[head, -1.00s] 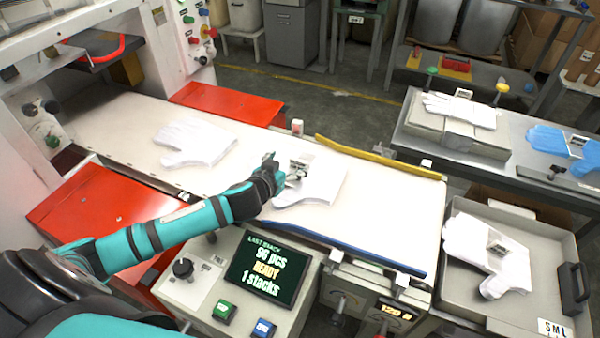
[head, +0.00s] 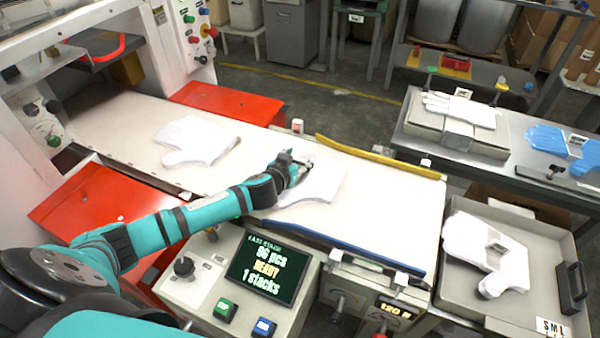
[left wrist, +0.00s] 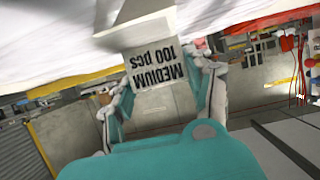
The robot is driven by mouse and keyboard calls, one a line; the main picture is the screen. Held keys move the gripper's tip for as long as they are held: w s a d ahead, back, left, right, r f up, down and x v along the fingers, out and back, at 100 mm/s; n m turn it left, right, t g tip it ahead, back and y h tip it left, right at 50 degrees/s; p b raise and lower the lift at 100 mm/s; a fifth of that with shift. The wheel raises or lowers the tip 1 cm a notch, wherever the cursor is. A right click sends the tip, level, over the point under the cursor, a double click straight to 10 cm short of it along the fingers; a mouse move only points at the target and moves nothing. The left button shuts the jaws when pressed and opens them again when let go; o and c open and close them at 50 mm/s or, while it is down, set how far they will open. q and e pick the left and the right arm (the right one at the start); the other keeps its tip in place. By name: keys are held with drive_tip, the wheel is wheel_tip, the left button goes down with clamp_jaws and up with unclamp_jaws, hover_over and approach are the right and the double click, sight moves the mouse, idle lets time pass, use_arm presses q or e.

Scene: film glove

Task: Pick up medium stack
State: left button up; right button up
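The medium stack of white gloves (head: 322,187) lies on the white belt (head: 385,205), right of centre in the head view. Its label (left wrist: 155,68), reading "MEDIUM 100 pcs", shows upside down in the left wrist view, with the white stack (left wrist: 220,18) above it. My left gripper (head: 300,170) is at the stack's upper left part and covers most of the label. In the left wrist view the fingers of my left gripper (left wrist: 160,75) are apart, one on each side of the label. Whether they touch it is unclear. My right gripper is out of view.
Another white glove stack (head: 197,141) lies farther left on the belt. A yellow rail (head: 380,160) and a blue rail (head: 345,248) edge the belt. A grey tray (head: 540,290) holds a labelled stack (head: 485,248). The control panel screen (head: 265,268) is in front.

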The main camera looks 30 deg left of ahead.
use_arm(q)
clamp_jaws()
